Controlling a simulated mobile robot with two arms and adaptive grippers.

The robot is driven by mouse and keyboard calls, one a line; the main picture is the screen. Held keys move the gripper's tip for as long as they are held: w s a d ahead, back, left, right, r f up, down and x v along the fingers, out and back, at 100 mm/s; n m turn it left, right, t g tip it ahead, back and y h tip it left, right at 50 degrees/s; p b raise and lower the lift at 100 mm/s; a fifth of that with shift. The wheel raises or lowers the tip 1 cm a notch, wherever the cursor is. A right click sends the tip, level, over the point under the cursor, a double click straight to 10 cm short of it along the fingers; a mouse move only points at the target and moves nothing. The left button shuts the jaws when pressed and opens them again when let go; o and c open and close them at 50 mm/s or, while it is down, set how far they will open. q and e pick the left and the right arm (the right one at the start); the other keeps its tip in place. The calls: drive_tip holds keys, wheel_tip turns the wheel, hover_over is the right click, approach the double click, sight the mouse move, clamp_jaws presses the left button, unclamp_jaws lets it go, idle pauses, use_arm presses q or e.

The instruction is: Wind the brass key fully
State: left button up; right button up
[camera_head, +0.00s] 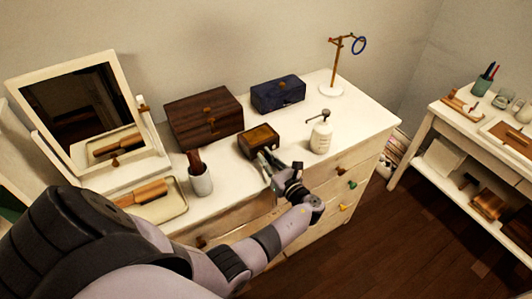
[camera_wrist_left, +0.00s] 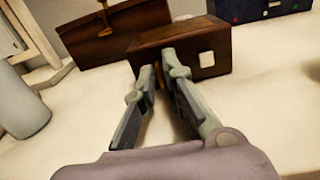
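A small dark wooden box (camera_head: 259,141) with an open-looking brownish top stands on the white dresser. In the left wrist view its front face (camera_wrist_left: 208,62) has a pale square on it. A small brass piece, which looks like the key (camera_wrist_left: 158,76), shows at this face, mostly hidden between my fingers. My left gripper (camera_head: 266,164) reaches the front of the box. In the left wrist view its two fingertips (camera_wrist_left: 160,66) come close together around the brass piece and appear shut on it. How far the key is turned cannot be seen. My right gripper is out of view.
Close by on the dresser (camera_head: 226,204) are a white pump bottle (camera_head: 321,136), a cup with a brush (camera_head: 201,181), a larger brown box (camera_head: 204,118), a blue box (camera_head: 278,94) and a brass stand (camera_head: 334,69). A mirror (camera_head: 81,107) and brush tray (camera_head: 176,207) stand left.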

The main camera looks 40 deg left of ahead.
use_arm(q)
drive_tip(key=shift+o, duration=1.3)
drive_tip(key=v, duration=0.7)
drive_tip(key=shift+d, duration=0.2)
drive_tip(key=shift+d, duration=0.1)
